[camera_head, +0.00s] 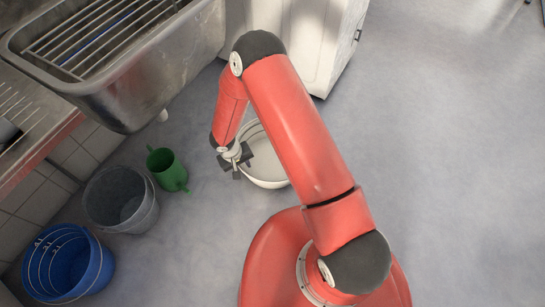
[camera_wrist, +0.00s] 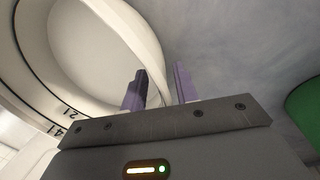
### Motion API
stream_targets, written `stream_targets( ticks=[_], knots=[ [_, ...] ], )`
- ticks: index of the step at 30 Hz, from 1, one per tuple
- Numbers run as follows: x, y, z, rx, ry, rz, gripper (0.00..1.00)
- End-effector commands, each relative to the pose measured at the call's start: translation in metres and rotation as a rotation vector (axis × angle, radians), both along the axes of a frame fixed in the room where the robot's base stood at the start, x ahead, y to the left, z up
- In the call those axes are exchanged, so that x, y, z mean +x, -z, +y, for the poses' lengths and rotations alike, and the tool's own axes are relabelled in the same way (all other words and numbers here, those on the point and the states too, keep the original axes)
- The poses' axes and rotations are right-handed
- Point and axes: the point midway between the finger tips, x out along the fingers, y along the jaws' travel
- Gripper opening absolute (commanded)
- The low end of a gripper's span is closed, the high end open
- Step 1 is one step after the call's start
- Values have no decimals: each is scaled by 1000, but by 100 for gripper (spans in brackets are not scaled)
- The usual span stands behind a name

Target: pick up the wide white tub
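The wide white tub (camera_head: 268,182) stands on the floor, partly hidden behind my arm in the head view. My gripper (camera_head: 236,163) is at the tub's left edge in the head view. In the wrist view my gripper (camera_wrist: 161,75) has its two purple fingers apart, with part of the tub's rim between them. A gap shows between the rim and the right finger. Whether the left finger touches the tub I cannot tell.
A green can (camera_head: 167,169), a grey bucket (camera_head: 121,200) and a blue bucket (camera_head: 66,264) stand on the floor to the left. A metal sink (camera_head: 150,75) overhangs at upper left. A white cabinet or appliance (camera_head: 315,40) stands behind. The floor at right is clear.

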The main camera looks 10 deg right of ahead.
Motion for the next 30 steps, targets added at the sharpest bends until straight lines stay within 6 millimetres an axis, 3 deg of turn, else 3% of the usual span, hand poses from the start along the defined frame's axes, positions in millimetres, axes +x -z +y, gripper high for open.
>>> stream_targets(
  ticks=[13,20,30],
  knots=[
    [0,1,0,0,0,0,30],
    [0,1,0,0,0,0,1],
    [0,1,0,0,0,0,0]
  ],
)
